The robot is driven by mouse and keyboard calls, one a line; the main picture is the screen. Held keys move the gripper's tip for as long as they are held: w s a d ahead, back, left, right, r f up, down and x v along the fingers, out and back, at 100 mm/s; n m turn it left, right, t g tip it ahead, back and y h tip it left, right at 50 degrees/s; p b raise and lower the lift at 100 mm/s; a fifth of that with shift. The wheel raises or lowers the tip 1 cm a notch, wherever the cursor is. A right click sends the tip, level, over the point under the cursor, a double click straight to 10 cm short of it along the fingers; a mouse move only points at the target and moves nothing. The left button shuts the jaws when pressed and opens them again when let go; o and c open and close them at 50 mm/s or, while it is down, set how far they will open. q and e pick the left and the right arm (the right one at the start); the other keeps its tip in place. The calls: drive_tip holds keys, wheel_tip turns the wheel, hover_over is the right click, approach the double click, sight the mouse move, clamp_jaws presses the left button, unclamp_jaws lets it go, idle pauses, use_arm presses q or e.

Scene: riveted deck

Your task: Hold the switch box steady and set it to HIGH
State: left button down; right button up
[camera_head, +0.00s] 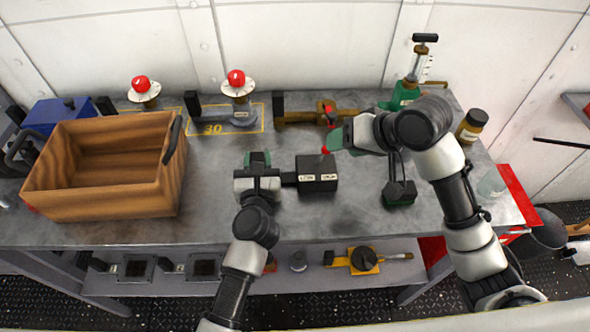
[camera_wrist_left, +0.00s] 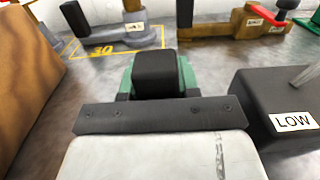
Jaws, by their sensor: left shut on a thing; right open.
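The black switch box (camera_head: 317,173) stands on the grey workbench, right of my left gripper. In the left wrist view the box (camera_wrist_left: 290,100) shows a LOW label and the lower part of a thin metal lever (camera_wrist_left: 304,75). A small red knob (camera_head: 325,150) shows at the box's back edge, apparently the lever's top. My left gripper (camera_head: 258,168) is shut on the box's left side, where a black bar joins the box; its grip is largely hidden. My right gripper (camera_head: 334,142) is open behind the box, close to the red knob; I cannot tell whether they touch.
A wooden crate (camera_head: 100,212) stands at the left. Red-knobbed valves (camera_head: 237,82), a brown clamp-like tool (camera_head: 298,118) and a green pump (camera_head: 405,92) line the back. A dark green device (camera_head: 399,193) lies right of the box. The bench front is clear.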

drive_tip(key=s+d+r, duration=0.2)
drive_tip(key=d+r, duration=0.1)
drive_tip(key=r, duration=0.6)
drive_tip(key=shift+s, duration=0.15)
drive_tip(key=shift+d+r, duration=0.1)
use_arm(q)
drive_tip(key=c, duration=0.7)
unclamp_jaws()
drive_tip(key=shift+c, duration=0.2)
drive_tip(key=shift+s, duration=0.15)
